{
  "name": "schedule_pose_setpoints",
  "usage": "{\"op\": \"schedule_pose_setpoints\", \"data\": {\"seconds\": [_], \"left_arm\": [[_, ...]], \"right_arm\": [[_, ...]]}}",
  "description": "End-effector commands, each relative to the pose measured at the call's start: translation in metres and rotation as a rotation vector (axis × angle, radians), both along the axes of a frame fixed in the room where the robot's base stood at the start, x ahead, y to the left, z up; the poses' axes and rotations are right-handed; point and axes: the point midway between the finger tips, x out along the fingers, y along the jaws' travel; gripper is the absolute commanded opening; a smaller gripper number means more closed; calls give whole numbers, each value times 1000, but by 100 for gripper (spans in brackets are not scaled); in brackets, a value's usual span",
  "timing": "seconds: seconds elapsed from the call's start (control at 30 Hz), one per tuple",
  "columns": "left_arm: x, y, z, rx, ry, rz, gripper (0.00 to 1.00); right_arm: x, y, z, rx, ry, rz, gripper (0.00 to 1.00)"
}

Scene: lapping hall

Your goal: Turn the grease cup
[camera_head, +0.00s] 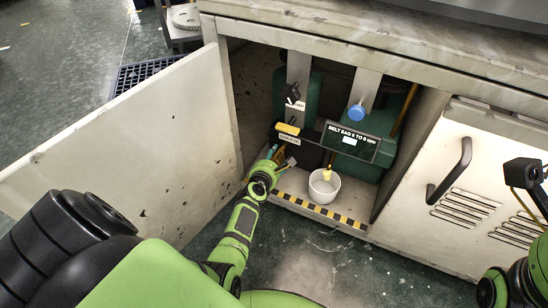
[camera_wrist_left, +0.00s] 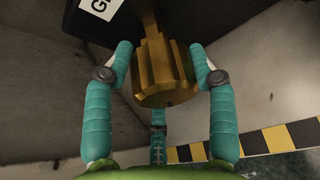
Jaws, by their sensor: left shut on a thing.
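The grease cup is a brass, ribbed cup on a thinner brass stem; it fills the middle of the left wrist view (camera_wrist_left: 163,75). My left gripper (camera_wrist_left: 168,68) has one teal finger on each side of the cup, closed on it. In the head view my left gripper (camera_head: 277,154) is inside the open cabinet, left of a white bowl, and mostly hides the cup. A white label (camera_wrist_left: 100,8) starting with "G" is on the dark panel beside the stem.
The cabinet door (camera_head: 130,150) stands open on the left. The white bowl (camera_head: 324,186) sits on the cabinet floor behind a yellow-black striped edge (camera_head: 320,212). A blue knob (camera_head: 356,112) and a dark sign (camera_head: 350,141) are above it. A black handle (camera_head: 450,173) is on the right panel.

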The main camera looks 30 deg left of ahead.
Motion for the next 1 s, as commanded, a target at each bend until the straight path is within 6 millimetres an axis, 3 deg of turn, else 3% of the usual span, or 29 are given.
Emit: {"op": "schedule_pose_setpoints", "data": {"seconds": [0.03, 0.33, 0.87, 0.9, 0.93, 1.0], "left_arm": [[7, -9, 5, 22, -7, -15, 24], [7, -9, 4, 142, 13, -16, 24], [7, -10, 3, 170, 20, -17, 24], [7, -10, 3, 170, 20, -17, 61], [7, -10, 3, 170, 20, -17, 73], [6, -10, 3, 170, 20, -17, 75]], "right_arm": [[0, 0, 0, 0, 1, 0, 40], [0, 0, -1, -1, 1, 0, 40], [-1, 0, 1, -1, -6, 0, 40], [-1, 0, 1, -1, -7, 0, 40], [-1, 0, 1, -1, -7, 0, 40], [-1, 0, 1, -1, -7, 0, 40]]}}
